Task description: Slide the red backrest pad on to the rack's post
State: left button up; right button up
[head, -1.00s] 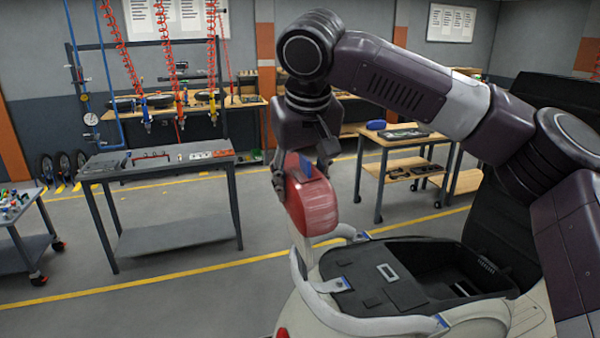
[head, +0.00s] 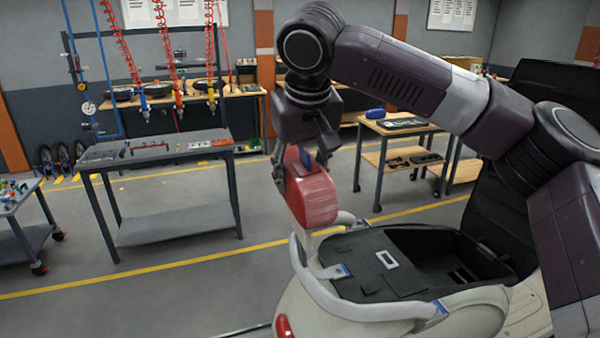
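My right gripper (head: 306,160) is shut on the red backrest pad (head: 312,198), with its fingers on either side of the pad's upper part. The pad hangs in the air at the rear end of a cream scooter body, by the rack (head: 345,296), a pale tubular rail around the open seat area. The pad's lower edge is close to the rack's far end. I cannot tell whether they touch. The rack's post does not show clearly and may be behind the pad. My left gripper is not in view.
The scooter body (head: 310,312) has an open dark compartment (head: 440,255). A grey table (head: 155,152) stands at the left, a wooden cart (head: 400,160) behind the scooter. A cart with small parts (head: 22,225) is at the far left. The floor between is clear.

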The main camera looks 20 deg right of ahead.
jog(key=shift+f, duration=0.15)
jog(key=shift+f+b, duration=0.3)
jog(key=shift+f, duration=0.35)
jog(key=shift+d+f, duration=0.1)
jog(key=shift+f, duration=0.2)
jog(key=shift+d+f+b, duration=0.1)
jog(key=shift+f+b, duration=0.5)
jog(key=shift+f, duration=0.65)
jog(key=shift+f, duration=0.3)
jog(key=shift+d+f+b, duration=0.1)
jog(key=shift+f+b, duration=0.35)
jog(key=shift+f, duration=0.65)
